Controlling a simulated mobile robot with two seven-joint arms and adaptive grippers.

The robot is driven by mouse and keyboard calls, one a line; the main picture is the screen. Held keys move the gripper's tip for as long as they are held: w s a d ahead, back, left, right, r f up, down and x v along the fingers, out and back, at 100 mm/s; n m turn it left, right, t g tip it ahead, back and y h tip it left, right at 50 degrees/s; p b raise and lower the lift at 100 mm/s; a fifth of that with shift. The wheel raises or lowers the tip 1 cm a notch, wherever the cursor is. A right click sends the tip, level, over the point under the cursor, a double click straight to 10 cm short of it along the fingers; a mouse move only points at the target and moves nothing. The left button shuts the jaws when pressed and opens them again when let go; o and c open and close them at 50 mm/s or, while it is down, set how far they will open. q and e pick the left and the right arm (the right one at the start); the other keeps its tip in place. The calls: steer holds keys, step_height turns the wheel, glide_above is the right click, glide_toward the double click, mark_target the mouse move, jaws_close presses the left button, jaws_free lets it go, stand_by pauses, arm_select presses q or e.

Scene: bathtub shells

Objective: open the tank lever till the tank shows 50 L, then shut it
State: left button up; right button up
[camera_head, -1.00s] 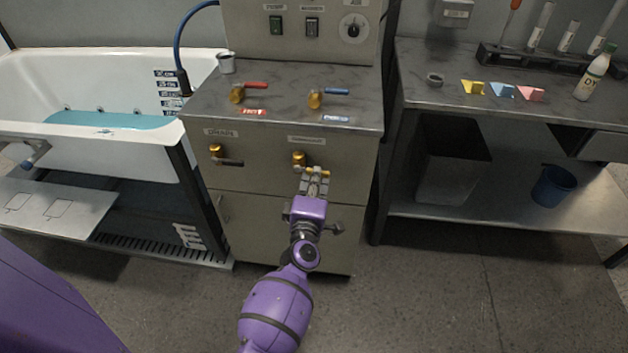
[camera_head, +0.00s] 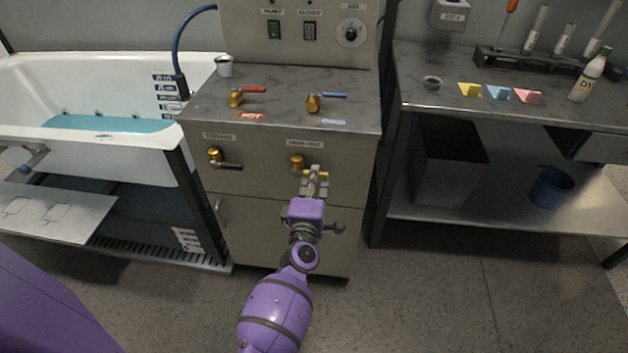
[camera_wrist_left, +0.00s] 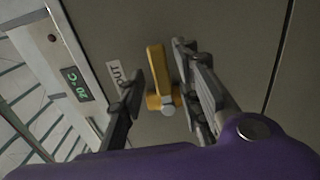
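The brass tank lever (camera_head: 297,161) is on the cabinet front under a label that seems to read "TANK-OUT". In the left wrist view the lever's yellow handle (camera_wrist_left: 156,64) and round hub lie between my fingers, with a gap visible on each side. My left gripper (camera_head: 315,172) is open at this lever; it also shows in the left wrist view (camera_wrist_left: 162,84). A small green display (camera_wrist_left: 76,84) there seems to show 20, seen tilted; its unit is unclear. My right gripper is not in view.
A similar brass valve (camera_head: 214,155) with a dark handle is to the left. Red-handled (camera_head: 237,97) and blue-handled (camera_head: 314,102) taps stand on the countertop. The bathtub (camera_head: 150,145) with blue water is at left; a metal bench (camera_head: 420,95) is at right. The floor in front is clear.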

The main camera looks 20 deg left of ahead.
arm_select(q)
steer(key=v, duration=1.2)
stand_by(0.5)
